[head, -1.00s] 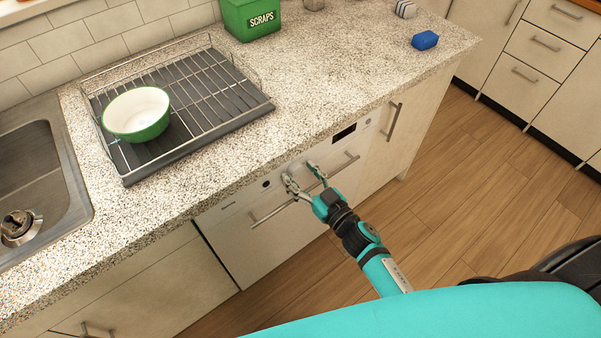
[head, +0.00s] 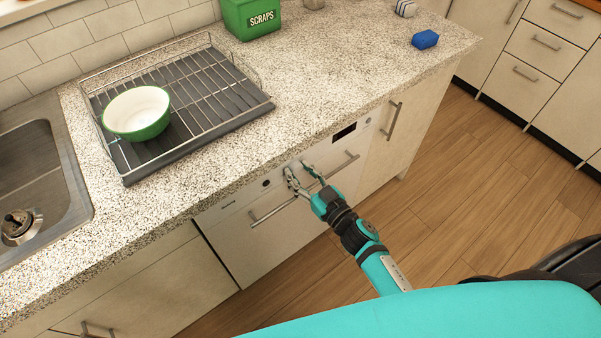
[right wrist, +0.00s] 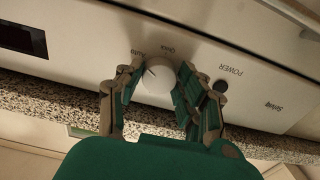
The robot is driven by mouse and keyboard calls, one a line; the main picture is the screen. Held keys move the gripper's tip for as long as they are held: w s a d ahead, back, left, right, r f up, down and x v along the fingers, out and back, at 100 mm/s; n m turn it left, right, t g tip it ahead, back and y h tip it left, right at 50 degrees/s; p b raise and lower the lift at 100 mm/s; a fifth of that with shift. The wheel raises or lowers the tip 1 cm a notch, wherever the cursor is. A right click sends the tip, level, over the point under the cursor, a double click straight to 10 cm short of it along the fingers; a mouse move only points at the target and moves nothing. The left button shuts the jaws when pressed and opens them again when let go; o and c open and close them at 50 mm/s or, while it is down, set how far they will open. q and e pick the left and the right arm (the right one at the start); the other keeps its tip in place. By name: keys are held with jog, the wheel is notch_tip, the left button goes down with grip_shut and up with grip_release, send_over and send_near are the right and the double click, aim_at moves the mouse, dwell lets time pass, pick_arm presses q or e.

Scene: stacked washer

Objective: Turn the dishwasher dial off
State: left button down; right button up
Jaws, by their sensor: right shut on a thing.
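The dishwasher (head: 266,240) is built in under the counter, with a pale control panel and a bar handle (head: 272,213). Its round white dial (right wrist: 156,84) shows in the right wrist view between my fingers. A dark mark on the dial points to the upper left there, roughly towards the "Auto" label. My right gripper (head: 301,170) is at the panel in the head view, and it also shows in the right wrist view (right wrist: 154,88). Its fingers are shut on the dial from both sides. My left gripper is not in view.
A dark POWER button (right wrist: 221,86) sits beside the fingers, and a dark display (head: 344,132) is further along the panel. The counter edge lies just above. A dish rack (head: 220,90) with a bowl (head: 137,112) stands on the counter. The wooden floor (head: 450,210) is clear.

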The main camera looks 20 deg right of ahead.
jog(key=n, duration=0.6)
jog(key=shift+d+b, duration=0.1)
jog(key=shift+b, duration=0.2)
jog(key=n+b, duration=0.1)
jog(key=n, duration=0.5)
jog(key=n+b, duration=0.2)
jog(key=n, duration=0.4)
jog(key=n+b, duration=0.1)
jog(key=n, duration=0.4)
jog(key=shift+r+b, duration=0.1)
jog(key=shift+b, duration=0.25)
jog(key=shift+n, duration=0.5)
jog(key=o, duration=1.1)
jog(key=shift+o, duration=0.2)
